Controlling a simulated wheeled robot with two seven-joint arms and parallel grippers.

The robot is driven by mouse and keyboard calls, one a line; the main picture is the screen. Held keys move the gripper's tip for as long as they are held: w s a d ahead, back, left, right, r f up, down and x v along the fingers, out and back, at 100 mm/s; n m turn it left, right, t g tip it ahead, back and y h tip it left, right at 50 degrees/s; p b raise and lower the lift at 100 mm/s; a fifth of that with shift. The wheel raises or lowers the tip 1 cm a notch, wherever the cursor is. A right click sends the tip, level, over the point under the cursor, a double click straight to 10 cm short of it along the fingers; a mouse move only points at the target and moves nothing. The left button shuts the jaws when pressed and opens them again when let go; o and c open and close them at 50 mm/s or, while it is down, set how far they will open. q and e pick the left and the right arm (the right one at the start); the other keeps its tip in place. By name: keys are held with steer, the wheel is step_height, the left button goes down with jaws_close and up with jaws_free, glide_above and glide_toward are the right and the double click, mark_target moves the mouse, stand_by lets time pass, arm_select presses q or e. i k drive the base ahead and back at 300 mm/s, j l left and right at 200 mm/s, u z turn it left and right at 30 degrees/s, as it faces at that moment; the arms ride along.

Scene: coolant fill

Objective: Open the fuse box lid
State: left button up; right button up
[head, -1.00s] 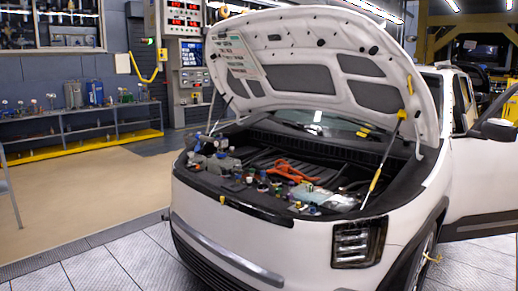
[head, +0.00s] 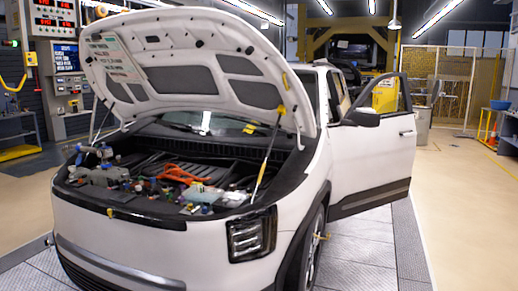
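A white car (head: 150,235) stands ahead with its hood (head: 190,65) propped up by struts. The engine bay (head: 165,172) is open to view. It holds orange cables (head: 183,174), a grey block with caps at its left, and several small coloured caps and parts along the front. A pale box-like part (head: 200,193) lies near the front right of the bay. I cannot tell at this distance which part is the fuse box or whether its lid is open. Neither of my grippers shows in the head view.
The car's side door (head: 375,150) stands open at the right, over the grated floor. Clear tan floor (head: 465,210) lies right of it. A yellow-framed lift (head: 350,50) and a mesh fence (head: 440,85) are behind. A control cabinet (head: 62,60) stands at the back left.

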mark_target(231, 199)
steer(key=i+l+u, duration=0.1)
steer(key=i+l, duration=0.35)
steer(key=i+l+u, duration=0.1)
steer(key=i+l, duration=0.35)
steer(key=i+l+u, duration=0.1)
steer(key=i+l, duration=0.3)
steer(key=i+l+u, duration=0.1)
steer(key=i+l, duration=0.35)
steer(key=l, duration=0.15)
steer(key=i+l+u, duration=0.1)
steer(key=i+l, duration=0.25)
steer(key=l, duration=0.25)
